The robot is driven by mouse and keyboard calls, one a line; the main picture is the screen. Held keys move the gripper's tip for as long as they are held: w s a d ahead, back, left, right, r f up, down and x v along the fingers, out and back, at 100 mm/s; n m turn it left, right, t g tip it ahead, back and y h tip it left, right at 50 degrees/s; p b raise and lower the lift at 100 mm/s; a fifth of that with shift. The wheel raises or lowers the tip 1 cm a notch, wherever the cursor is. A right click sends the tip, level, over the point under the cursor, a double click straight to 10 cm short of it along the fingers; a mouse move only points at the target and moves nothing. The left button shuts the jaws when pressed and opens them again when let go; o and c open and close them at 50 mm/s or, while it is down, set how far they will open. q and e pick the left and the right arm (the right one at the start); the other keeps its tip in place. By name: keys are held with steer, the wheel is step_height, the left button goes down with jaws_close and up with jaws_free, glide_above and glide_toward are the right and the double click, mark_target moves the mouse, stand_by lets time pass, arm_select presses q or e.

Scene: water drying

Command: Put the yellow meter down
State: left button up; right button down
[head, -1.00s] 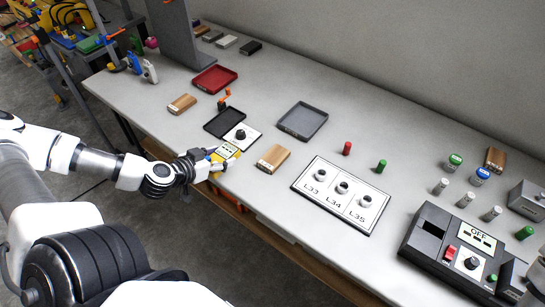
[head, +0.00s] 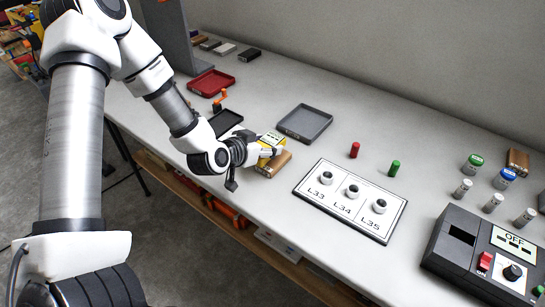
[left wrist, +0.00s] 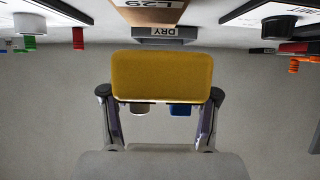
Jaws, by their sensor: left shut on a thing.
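The yellow meter (head: 271,139) is held in my left gripper (head: 264,151), near the wooden block (head: 274,166) on the table. In the left wrist view the meter (left wrist: 162,76) shows as a plain yellow face between the two fingers of the left gripper (left wrist: 160,98), which are shut on its sides. In the head view the meter partly overlaps the block, and I cannot tell whether it touches the table. My right gripper is in neither view.
A grey tray (head: 305,122) stands behind the meter. A white panel (head: 334,211) with several sockets lies to the right. Bare table lies between the block and this panel.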

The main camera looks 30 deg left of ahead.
arm_select(q)
steer(key=shift+w+d, duration=0.25)
steer(key=shift+w, duration=0.1)
steer(key=shift+w+d+f+b, duration=0.15)
steer(key=shift+w+d+f, duration=0.05)
steer(key=shift+f, duration=0.3)
steer(key=shift+w+d+f+b, duration=0.15)
steer(key=shift+f, duration=0.35)
steer(key=shift+w+f, duration=0.2)
steer(key=shift+f, duration=0.4)
steer(key=shift+s+a, duration=0.1)
steer(key=o, duration=1.5)
steer(key=shift+f, duration=0.15)
